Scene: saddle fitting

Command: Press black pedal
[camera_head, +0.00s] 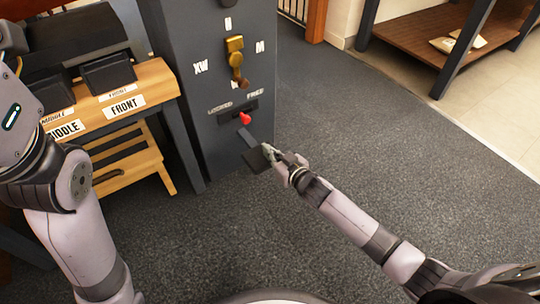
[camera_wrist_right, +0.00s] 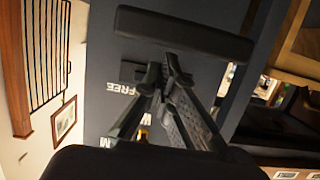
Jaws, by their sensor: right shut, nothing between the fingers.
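The black pedal (camera_head: 257,160) sticks out low from the front of the dark grey cabinet (camera_head: 208,125). My right gripper (camera_head: 272,153) is at the pedal's right edge in the head view, shut and empty. In the right wrist view the fingertips (camera_wrist_right: 165,68) lie close to a dark flat bar, which looks like the pedal (camera_wrist_right: 185,34). I cannot tell whether they touch it. My left arm comes in at the left, but its gripper is out of view.
A red-tipped lever (camera_head: 244,118) sits in a slot under "LOCKED" and "FREE". A brass lever (camera_head: 236,62) is above it. A wooden stand (camera_head: 150,90) with black blocks is at the left. A shelf (camera_head: 450,40) stands at the back right. The carpet between is clear.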

